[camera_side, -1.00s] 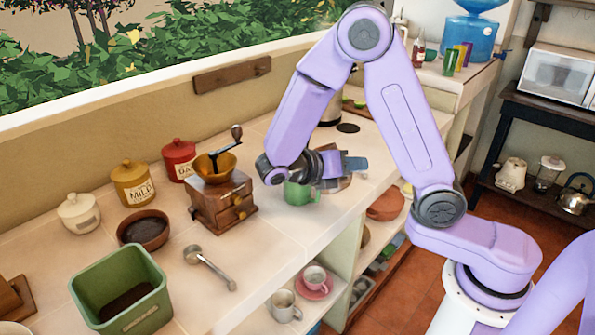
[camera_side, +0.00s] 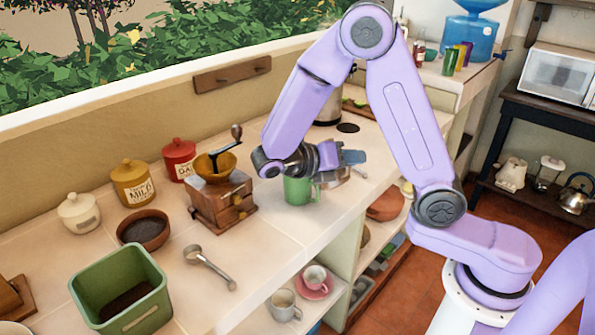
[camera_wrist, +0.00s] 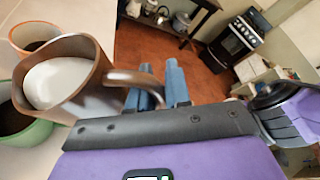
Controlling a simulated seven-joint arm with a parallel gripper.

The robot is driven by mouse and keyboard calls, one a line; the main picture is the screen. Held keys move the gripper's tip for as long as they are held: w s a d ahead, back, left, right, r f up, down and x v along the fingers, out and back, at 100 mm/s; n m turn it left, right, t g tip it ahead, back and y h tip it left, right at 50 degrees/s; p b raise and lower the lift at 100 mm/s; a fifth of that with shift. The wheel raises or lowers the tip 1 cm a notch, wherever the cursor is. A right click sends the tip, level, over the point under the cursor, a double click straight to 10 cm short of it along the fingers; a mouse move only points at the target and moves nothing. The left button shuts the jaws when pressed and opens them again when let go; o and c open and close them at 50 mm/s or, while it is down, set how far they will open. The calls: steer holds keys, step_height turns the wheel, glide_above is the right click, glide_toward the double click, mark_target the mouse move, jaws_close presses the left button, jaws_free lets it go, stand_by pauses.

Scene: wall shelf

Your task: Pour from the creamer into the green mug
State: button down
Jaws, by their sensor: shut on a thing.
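The creamer (camera_wrist: 75,85) is a brown, metallic-looking jug with white liquid inside. In the wrist view the blue fingers of my gripper (camera_wrist: 165,90) are shut on its handle, and it is held with its mouth in view. The green mug (camera_side: 298,191) stands upright on the counter in the side view, just below my gripper (camera_side: 345,157). The creamer is mostly hidden by my gripper there. A green rim with dark contents shows beside and partly behind the creamer in the wrist view; it looks like the mug. No stream of liquid is visible.
A wooden coffee grinder (camera_side: 222,195) stands left of the mug. Further left are several lidded jars, a brown bowl (camera_side: 143,230), a metal scoop (camera_side: 208,265) and a green bin (camera_side: 122,290). The counter's front edge lies close to the mug, with open shelves below.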

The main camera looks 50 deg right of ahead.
steer(key=shift+w+r, duration=0.15)
steer(key=shift+r, duration=0.1)
steer(key=shift+w+r+n+g+h+p, duration=0.15)
steer(key=shift+w+n+g+h+p, duration=0.25)
steer(key=shift+w+n+g+p, duration=0.7)
stand_by(4.2)
steer(key=shift+s+f+m+t+y+b, duration=0.25)
steer(key=shift+s+f+m+t, duration=0.45)
steer(key=shift+s+f+m, duration=0.25)
steer(key=shift+s+f+m+t+y+b, duration=0.15)
steer(key=shift+s+f+m+t+b, duration=0.1)
steer(key=shift+s+f+m+t, duration=0.6)
steer(key=s+f+m+t+b, duration=0.1)
steer(key=s+f+m+t, duration=0.1)
steer(key=f, duration=0.6)
steer(key=shift+s+f+m+y, duration=0.35)
steer(key=shift+s+m, duration=0.35)
steer(key=shift+s, duration=0.45)
steer(key=shift+t, duration=0.25)
